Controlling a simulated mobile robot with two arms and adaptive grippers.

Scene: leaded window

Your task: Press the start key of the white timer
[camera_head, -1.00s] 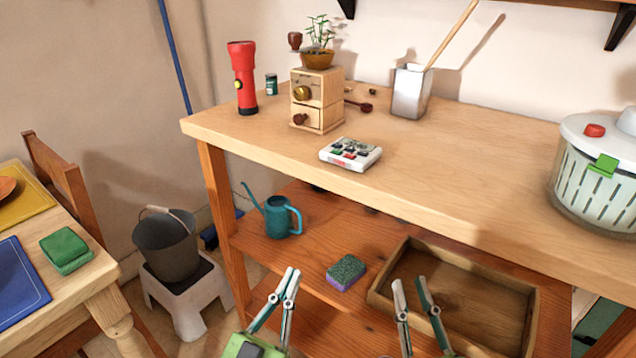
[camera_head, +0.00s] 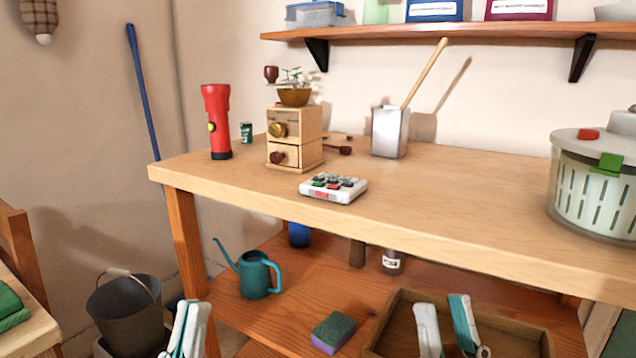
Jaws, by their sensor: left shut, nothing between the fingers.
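The white timer (camera_head: 333,188) lies flat near the front edge of the wooden workbench (camera_head: 430,205), with several small dark, red and green keys on its top. I cannot tell which key is the start key. My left gripper (camera_head: 194,306) is shut and empty, low in the picture, below the bench top and left of the timer. My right gripper (camera_head: 443,302) has its fingers apart and empty, in front of the lower shelf's tray and right of the timer. Neither gripper touches the timer.
A wooden grinder box (camera_head: 295,138) and a red flashlight (camera_head: 216,122) stand behind and left of the timer. A metal pot (camera_head: 388,133) is behind it, a salad spinner (camera_head: 598,185) far right. A watering can (camera_head: 257,274), sponge (camera_head: 333,333) and tray (camera_head: 520,339) are below. Bench right of the timer is clear.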

